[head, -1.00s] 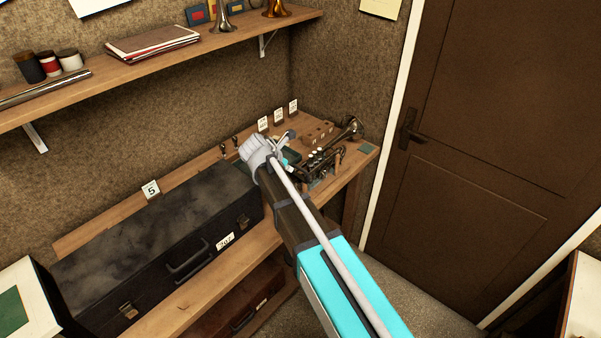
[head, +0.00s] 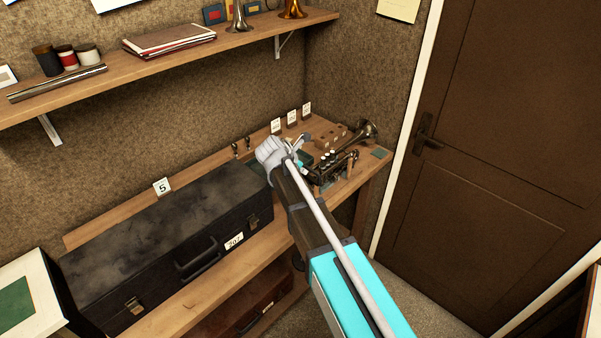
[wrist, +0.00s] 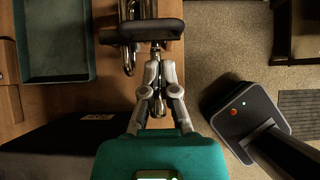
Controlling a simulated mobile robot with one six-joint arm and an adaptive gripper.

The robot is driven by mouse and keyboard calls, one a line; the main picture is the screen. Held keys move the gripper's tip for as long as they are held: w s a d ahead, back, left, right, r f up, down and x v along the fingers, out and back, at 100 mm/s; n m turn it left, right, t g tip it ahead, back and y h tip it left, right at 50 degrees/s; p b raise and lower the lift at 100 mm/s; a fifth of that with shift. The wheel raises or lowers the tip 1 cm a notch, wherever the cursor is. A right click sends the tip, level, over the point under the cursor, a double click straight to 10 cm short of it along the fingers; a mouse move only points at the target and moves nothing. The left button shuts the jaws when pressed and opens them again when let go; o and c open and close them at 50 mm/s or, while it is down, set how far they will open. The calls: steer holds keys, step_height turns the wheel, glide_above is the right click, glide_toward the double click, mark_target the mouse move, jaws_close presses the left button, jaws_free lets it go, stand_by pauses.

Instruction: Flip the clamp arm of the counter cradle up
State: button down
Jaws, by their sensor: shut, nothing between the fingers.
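A trumpet-like horn (head: 342,158) lies at the counter's right end, its bell (head: 368,130) toward the door. It seems to rest in the cradle, whose parts I cannot separate clearly in the head view. In the wrist view a dark rounded bar (wrist: 138,32) crosses above brass tubing (wrist: 128,58); it may be the clamp arm. My gripper (wrist: 156,62) is shut and empty, its tips close to the bar's lower edge. I cannot tell whether they touch. In the head view my wrist hides part of the area left of the horn.
A black case (head: 165,235) fills the counter's left part. A green tray (wrist: 55,45) lies left of the bar. A wooden block (head: 330,135) and small number cards (head: 291,117) stand behind the horn. A shelf (head: 180,57) hangs above; a door (head: 490,150) is at right.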

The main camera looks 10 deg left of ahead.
mark_target(316, 179)
steer(key=shift+b+x, duration=2.55)
steer(key=shift+x, duration=1.1)
steer(key=shift+w+d+r, duration=0.1)
steer(key=shift+w+d, duration=0.05)
